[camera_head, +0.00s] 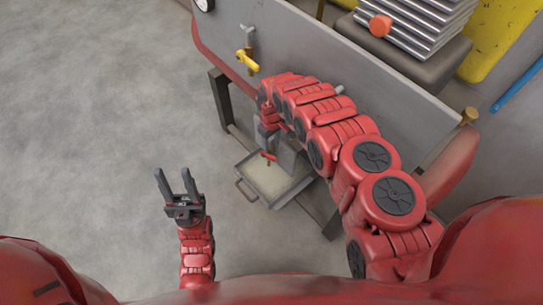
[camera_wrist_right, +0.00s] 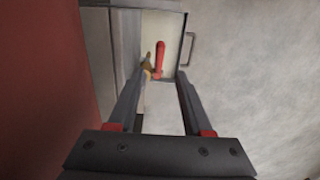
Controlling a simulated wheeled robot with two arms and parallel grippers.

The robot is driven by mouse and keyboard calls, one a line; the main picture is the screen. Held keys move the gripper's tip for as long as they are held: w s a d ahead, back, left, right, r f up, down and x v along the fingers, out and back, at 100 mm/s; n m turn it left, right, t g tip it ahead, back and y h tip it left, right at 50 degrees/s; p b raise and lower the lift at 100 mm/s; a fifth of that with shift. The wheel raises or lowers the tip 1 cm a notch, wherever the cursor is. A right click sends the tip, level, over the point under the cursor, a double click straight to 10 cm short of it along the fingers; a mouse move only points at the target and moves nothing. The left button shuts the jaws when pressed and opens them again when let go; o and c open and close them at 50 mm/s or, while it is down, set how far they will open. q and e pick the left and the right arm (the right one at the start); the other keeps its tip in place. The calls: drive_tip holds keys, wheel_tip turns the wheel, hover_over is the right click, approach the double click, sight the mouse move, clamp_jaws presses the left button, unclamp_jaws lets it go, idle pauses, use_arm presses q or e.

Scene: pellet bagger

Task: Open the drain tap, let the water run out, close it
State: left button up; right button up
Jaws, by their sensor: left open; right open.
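The drain tap has a red lever (camera_head: 268,156) and shows low on the machine's front, just above a shallow metal tray (camera_head: 241,181). In the right wrist view its red lever (camera_wrist_right: 160,54) and brass body (camera_wrist_right: 147,68) stand over the pale tray floor. My right gripper (camera_wrist_right: 157,82) is open, its fingertips to either side of the tap's line and apart from the lever. In the head view my right arm partly hides that gripper. My left gripper (camera_head: 172,172) is open and empty over the floor, left of the tray. I see no clear water stream.
A second tap with a yellow handle (camera_head: 247,62) sits higher on the grey machine panel (camera_head: 300,45). A gauge (camera_head: 204,5) is at the top left. Stacked metal plates (camera_head: 420,30) stand on top. Machine legs (camera_head: 221,98) flank the tray. The floor at left is clear.

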sight(271, 156)
wheel_tip(271, 156, down, 8)
drive_tip(key=b, duration=0.4)
drive_tip(key=shift+f, duration=0.1)
drive_tip(key=shift+w+f+b, duration=0.1)
drive_tip(key=shift+f+b, duration=0.5)
drive_tip(key=shift+r, duration=0.1)
clamp_jaws()
idle(0.7)
